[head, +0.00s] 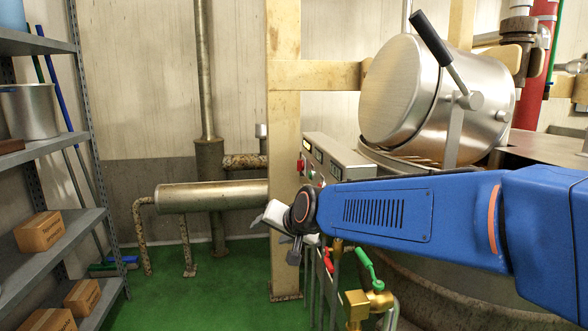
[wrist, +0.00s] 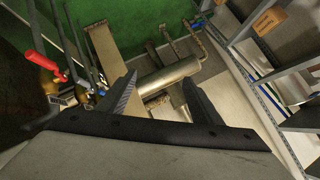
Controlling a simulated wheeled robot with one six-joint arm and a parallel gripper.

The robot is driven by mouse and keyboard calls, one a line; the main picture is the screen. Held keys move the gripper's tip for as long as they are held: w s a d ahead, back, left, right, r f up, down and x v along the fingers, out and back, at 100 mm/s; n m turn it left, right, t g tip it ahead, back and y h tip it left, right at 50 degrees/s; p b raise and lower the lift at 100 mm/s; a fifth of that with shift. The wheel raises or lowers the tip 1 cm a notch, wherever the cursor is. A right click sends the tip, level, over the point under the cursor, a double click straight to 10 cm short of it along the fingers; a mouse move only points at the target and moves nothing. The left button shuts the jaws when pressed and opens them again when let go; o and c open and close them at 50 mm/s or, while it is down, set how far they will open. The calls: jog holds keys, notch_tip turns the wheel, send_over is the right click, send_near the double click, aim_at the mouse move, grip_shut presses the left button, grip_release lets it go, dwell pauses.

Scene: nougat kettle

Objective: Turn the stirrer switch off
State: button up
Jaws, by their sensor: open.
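A grey control panel (head: 338,158) stands beside the kettle in the head view, with a red knob (head: 299,166) at its left end and several small displays or switches along its face. I cannot tell which one is the stirrer switch, and my arm hides the panel's lower right part. The metal kettle (head: 420,95) with a black-handled lever is behind and right of the panel. My gripper (head: 270,232) is below and left of the panel, apart from it. In the wrist view my gripper (wrist: 160,88) shows two spread fingers with nothing between them; the panel does not show clearly there.
A horizontal steel tank (head: 212,196) and pipes stand by the back wall. A beige post (head: 283,120) rises just behind my gripper. Brass valves with a green handle (head: 369,268) and a red lever (wrist: 48,67) are below my arm. Shelves with boxes (head: 40,231) stand left; green floor is free between.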

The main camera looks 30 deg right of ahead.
jog(key=w+d+r+m+t+h, duration=0.1)
jog(key=w+d+r+m+t, duration=0.15)
jog(key=w, duration=0.55)
jog(key=m+h, duration=1.1)
jog(key=m, duration=0.5)
send_near(299, 166)
jog(key=shift+t+h, duration=0.25)
jog(key=shift+h, duration=0.05)
jog(key=x, duration=0.8)
jog(key=shift+w+d+f, duration=0.15)
jog(key=shift+w+f, duration=0.2)
jog(key=c, duration=1.1)
jog(key=shift+o, duration=0.2)
